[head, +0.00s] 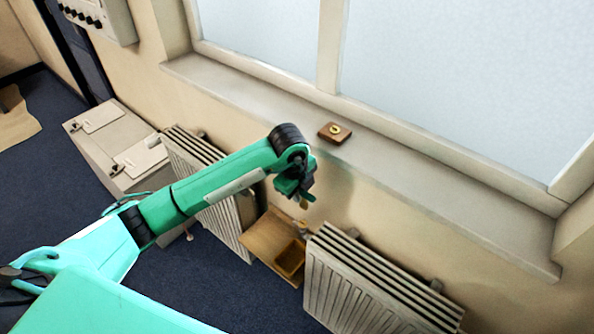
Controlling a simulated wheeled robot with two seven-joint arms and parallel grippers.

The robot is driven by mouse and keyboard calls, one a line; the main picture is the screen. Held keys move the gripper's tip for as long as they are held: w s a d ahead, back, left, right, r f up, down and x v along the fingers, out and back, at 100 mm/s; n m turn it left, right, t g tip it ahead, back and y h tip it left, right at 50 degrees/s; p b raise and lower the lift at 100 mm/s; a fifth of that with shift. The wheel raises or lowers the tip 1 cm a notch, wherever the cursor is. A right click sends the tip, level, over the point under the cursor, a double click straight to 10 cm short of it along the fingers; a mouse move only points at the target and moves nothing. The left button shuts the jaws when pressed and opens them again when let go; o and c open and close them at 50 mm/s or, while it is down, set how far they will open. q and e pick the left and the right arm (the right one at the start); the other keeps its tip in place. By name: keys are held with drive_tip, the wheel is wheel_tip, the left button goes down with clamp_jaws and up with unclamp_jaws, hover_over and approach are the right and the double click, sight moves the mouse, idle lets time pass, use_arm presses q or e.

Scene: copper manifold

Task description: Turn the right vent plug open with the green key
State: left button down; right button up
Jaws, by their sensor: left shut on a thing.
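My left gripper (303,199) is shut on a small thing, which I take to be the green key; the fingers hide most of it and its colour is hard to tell. The gripper points down, close to the left end of the right radiator (365,285). A small pale valve fitting (302,226) shows just below it, by that radiator's upper left corner. I cannot tell whether the key touches it. The right vent plug is too small to make out. The left radiator (183,143) is partly behind my left arm. My right gripper is not in view.
A wooden board with a tray (262,237) lies between the radiators. A grey cabinet (90,142) stands at left. The wall and sill are close behind the gripper.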

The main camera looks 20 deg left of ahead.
use_arm(q)
drive_tip(key=shift+s+f, duration=0.1)
drive_tip(key=shift+f, duration=0.15)
drive_tip(key=shift+f+b, duration=1.65)
drive_tip(key=shift+f, duration=0.95)
drive_tip(key=shift+f+b, duration=0.85)
drive_tip(key=shift+f, duration=0.25)
drive_tip(key=shift+s+n+p, duration=0.1)
drive_tip(key=shift+n+p, duration=0.2)
drive_tip(key=shift+n, duration=0.9)
